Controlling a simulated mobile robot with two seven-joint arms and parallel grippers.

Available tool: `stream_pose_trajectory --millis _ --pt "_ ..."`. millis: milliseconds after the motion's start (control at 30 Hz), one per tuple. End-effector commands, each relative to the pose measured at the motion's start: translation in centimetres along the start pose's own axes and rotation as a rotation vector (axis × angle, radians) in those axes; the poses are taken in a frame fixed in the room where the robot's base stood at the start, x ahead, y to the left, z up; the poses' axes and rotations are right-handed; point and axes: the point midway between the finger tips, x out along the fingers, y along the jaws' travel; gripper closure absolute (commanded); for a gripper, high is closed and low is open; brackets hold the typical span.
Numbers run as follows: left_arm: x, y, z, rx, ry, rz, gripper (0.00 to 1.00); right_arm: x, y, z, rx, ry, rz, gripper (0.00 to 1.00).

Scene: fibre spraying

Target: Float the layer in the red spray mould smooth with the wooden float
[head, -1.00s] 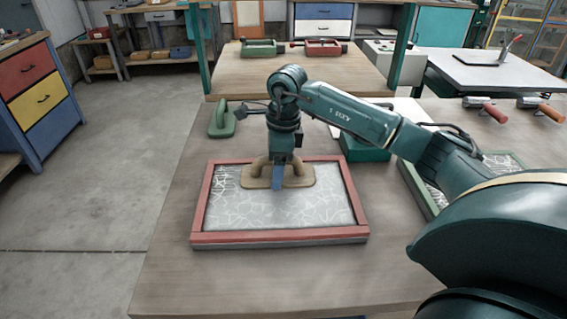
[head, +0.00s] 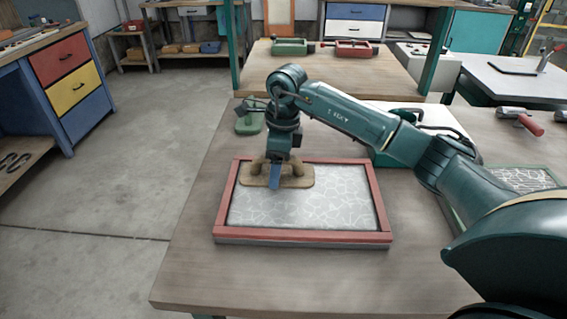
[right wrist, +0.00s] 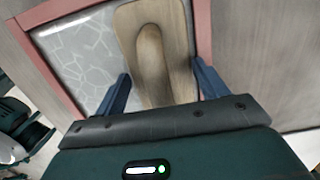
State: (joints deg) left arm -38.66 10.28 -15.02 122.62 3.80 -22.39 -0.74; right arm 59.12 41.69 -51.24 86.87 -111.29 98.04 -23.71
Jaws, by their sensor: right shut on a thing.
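The red spray mould (head: 305,237) lies flat on the wooden table in the head view. Its layer (head: 335,207) is pale grey with a net of white fibre lines. The wooden float (head: 302,178) lies over the layer at the mould's far left corner, close to the left and far rails. My right gripper (head: 275,174) is shut on the float's handle. In the right wrist view its blue fingers (right wrist: 160,82) stand on either side of the handle of the float (right wrist: 155,55). The layer under the float is hidden. My left gripper is not in view.
A green float-like tool (head: 249,120) stands behind the mould. A green-framed mould (head: 520,180) is at the right, partly hidden by my arm. A red-handled roller (head: 527,122) lies at the back right. The table left and in front of the mould is bare.

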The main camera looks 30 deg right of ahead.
Motion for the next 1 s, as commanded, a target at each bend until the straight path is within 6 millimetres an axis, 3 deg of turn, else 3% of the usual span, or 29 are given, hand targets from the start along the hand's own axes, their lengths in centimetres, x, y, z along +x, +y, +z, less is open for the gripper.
stream_pose_trajectory --millis 1000 --pt "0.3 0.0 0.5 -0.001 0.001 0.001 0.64 -0.5 0.0 -5.3 0.002 0.001 0.000 0.54"
